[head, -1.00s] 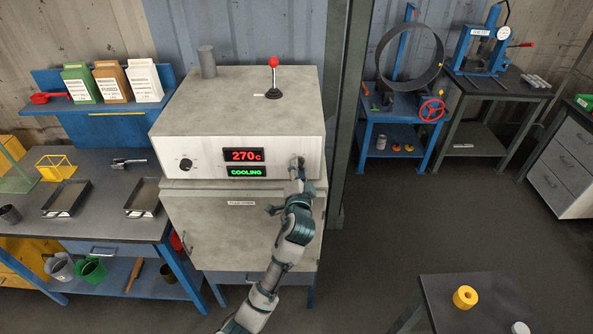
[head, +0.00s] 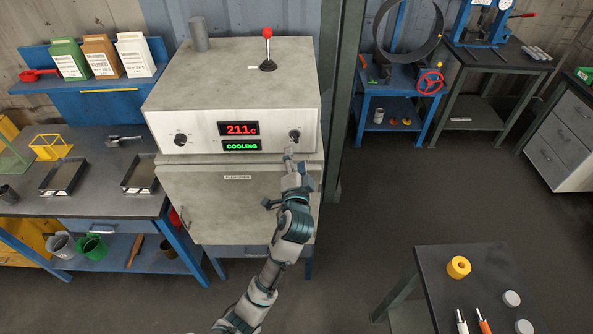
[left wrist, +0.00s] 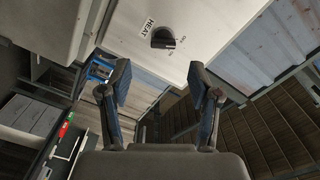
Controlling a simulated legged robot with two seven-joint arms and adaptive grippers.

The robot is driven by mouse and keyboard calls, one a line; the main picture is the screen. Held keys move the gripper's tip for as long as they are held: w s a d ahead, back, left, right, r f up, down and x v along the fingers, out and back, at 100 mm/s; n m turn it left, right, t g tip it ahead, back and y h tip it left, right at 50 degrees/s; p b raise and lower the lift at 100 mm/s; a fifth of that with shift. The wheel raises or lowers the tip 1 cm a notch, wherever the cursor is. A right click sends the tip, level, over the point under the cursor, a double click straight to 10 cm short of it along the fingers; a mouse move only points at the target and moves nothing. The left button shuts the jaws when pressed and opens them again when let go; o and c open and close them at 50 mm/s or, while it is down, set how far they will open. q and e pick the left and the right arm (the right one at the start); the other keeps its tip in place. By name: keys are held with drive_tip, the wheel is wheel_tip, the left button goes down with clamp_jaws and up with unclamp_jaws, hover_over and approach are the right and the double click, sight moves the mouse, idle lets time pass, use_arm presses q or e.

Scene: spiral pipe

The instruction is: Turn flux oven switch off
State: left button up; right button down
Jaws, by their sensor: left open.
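The flux oven (head: 230,100) is a grey-white box on a stand. Its display (head: 238,129) reads 211 C, with green COOLING below. A black knob (head: 295,136) is at the right of its front panel. In the left wrist view a black knob (left wrist: 163,38) sits beside a HEAT label, with small marks around it. My left gripper (head: 288,156) is just below the right knob, apart from it. In the left wrist view my left gripper (left wrist: 159,84) is open and empty, its fingers spread below the knob. My right gripper is not in view.
Another black knob (head: 180,140) is at the panel's left. A red-tipped lever (head: 267,48) stands on the oven top. A workbench (head: 100,200) with trays is at left. A dark table (head: 440,290) with a yellow ring is at lower right. Open floor lies between.

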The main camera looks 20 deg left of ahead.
use_arm(q)
drive_tip(key=v, duration=0.5)
drive_tip(key=shift+d, duration=0.35)
drive_tip(key=shift+a, duration=0.15)
